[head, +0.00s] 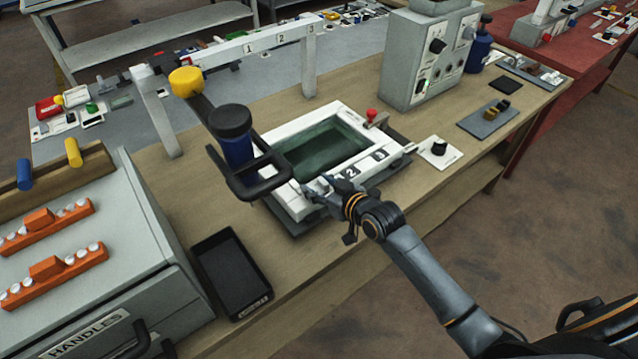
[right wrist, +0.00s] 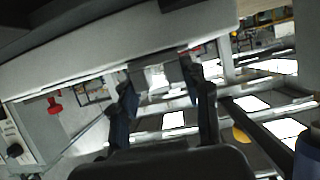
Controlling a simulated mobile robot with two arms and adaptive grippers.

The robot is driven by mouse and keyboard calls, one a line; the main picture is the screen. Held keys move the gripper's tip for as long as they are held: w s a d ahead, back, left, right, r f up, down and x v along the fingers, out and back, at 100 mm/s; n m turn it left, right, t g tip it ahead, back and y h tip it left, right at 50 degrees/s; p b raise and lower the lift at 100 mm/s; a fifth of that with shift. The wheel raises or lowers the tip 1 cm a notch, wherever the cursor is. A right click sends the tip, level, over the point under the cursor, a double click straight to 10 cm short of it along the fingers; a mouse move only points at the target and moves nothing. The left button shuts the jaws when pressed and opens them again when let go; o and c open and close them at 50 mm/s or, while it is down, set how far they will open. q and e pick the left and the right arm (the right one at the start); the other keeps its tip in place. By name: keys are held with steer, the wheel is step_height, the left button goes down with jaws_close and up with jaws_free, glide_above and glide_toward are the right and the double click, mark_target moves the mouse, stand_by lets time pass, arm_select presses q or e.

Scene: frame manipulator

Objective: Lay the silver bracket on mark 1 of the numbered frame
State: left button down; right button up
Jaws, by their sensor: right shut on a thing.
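My right gripper (head: 322,191) reaches in from the lower right and is over the front rim of a low white frame (head: 296,209). In the right wrist view its dark fingers (right wrist: 166,98) stand apart with a grey-silver piece (right wrist: 172,72) between their tips, which I take for the silver bracket. In the head view the bracket is small and largely merged with the gripper. The white frame surrounds a dark green window, with marks 2 and 3 readable on its front rim. Mark 1 is not visible there; the gripper covers the rim left of 2. My left gripper is not in view.
A white gantry (head: 262,41) marked 1, 2, 3 spans behind. A red knob (head: 372,113) is at the frame's back right.

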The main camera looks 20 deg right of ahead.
steer(key=shift+f, duration=0.1)
steer(key=o, duration=1.1)
steer(key=shift+o, duration=0.2)
steer(key=shift+r, duration=0.2)
steer(key=shift+s+d, duration=0.1)
steer(key=shift+s, duration=0.2)
steer(key=b+v, duration=0.1)
steer(key=v, duration=1)
steer(key=shift+b, duration=0.3)
steer(key=shift+s+r, duration=0.1)
